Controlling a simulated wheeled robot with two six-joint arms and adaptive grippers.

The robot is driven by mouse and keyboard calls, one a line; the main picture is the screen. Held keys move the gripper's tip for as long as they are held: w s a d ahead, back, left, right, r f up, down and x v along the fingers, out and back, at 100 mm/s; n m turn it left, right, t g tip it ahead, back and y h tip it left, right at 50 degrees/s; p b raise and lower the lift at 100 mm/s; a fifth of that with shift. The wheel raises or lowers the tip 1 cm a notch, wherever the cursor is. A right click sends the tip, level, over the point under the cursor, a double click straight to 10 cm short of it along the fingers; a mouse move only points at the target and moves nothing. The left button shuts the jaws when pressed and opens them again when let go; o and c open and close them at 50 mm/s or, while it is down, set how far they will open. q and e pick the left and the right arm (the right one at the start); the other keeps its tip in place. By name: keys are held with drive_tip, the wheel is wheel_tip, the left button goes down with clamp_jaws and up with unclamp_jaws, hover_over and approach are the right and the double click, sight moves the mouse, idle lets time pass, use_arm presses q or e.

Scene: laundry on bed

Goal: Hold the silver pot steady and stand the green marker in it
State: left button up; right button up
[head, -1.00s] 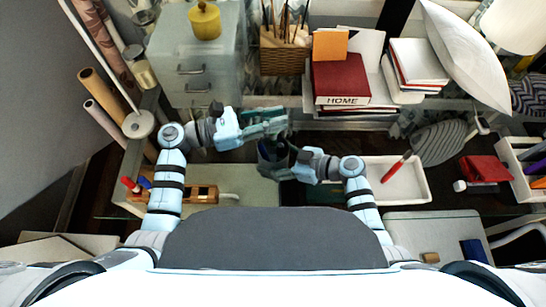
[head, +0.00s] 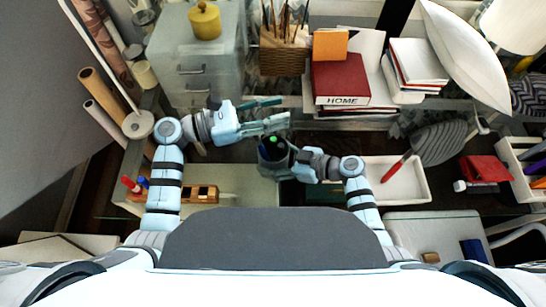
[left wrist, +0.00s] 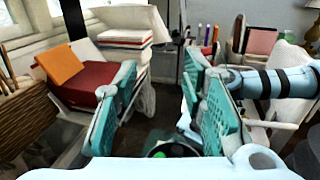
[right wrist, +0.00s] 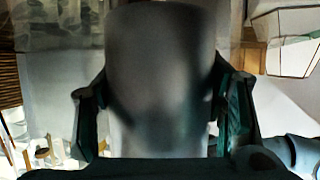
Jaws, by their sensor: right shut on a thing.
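The silver pot (head: 272,165) stands in front of me and fills the middle of the right wrist view (right wrist: 160,75). My right gripper (head: 287,163) is shut on the pot, one finger on each side of it. The green marker (head: 273,140) shows as a green end inside the pot's dark mouth; most of it is hidden, and its tilt is hard to tell. My left gripper (head: 276,111) is open and empty just beyond and above the pot. In the left wrist view its fingers (left wrist: 160,108) are wide apart, and the pot's rim (left wrist: 172,146) shows below them.
A white tray (head: 425,190) lies right of the pot, with a red-handled brush. A wooden holder (head: 200,194) with markers is at left. A red HOME book (head: 341,82) and a wicker basket (head: 283,60) stand behind. A drawer unit (head: 195,70) is at back left.

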drive_tip(key=o, duration=1.2)
use_arm(q)
wheel_tip(320, 180, up, 8)
drive_tip(key=shift+f, duration=0.1)
